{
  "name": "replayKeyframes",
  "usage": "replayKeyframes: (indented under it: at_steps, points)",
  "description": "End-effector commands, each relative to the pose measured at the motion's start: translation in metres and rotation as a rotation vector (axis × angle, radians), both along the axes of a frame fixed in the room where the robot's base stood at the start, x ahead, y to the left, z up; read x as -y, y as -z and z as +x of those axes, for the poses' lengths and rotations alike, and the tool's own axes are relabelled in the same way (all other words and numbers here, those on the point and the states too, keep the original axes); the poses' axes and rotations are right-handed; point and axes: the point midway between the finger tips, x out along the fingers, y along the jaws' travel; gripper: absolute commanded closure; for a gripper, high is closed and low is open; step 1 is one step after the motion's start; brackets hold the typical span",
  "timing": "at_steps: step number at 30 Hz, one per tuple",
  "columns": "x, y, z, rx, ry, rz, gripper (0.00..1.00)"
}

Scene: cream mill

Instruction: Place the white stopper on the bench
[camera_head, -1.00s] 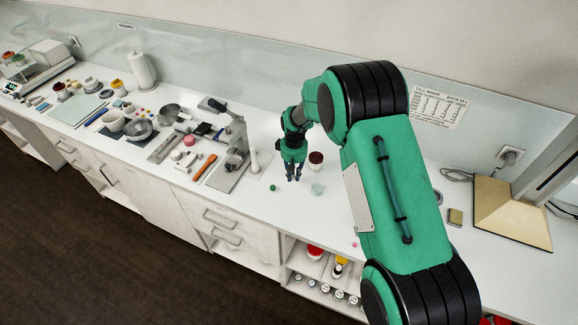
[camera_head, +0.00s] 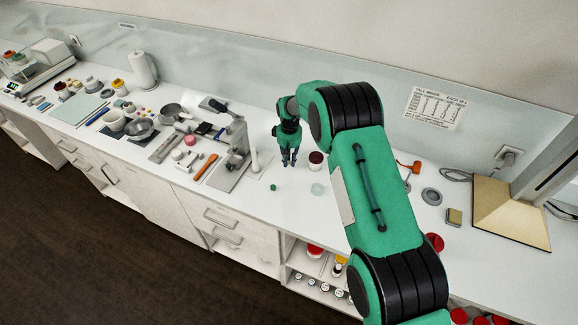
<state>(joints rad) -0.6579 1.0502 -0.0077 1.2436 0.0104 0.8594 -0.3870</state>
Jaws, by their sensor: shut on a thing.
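My gripper (camera_head: 289,161) points down above the white bench (camera_head: 300,215), left of a dark red jar (camera_head: 316,162). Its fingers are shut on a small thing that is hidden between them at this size. I cannot make out the white stopper for certain in this view; the held thing may be it. I cannot tell how high the fingertips are above the bench top.
A small green thing (camera_head: 273,187) and a pale round piece (camera_head: 318,189) lie on the bench in front of my gripper. A metal press stand (camera_head: 236,150) and a white upright piece (camera_head: 255,160) stand to the left. Bare bench lies towards the front edge.

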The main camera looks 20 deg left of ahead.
Motion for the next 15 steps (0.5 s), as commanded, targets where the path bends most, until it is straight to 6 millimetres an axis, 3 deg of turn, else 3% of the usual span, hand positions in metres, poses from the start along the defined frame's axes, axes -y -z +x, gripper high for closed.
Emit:
replayKeyframes:
  at_steps: [8,15]
  points:
    - [0.0,0.005,0.0,-0.001,0.0,-0.001,0.93]
    - [0.0,0.026,-0.001,-0.001,0.0,0.0,0.93]
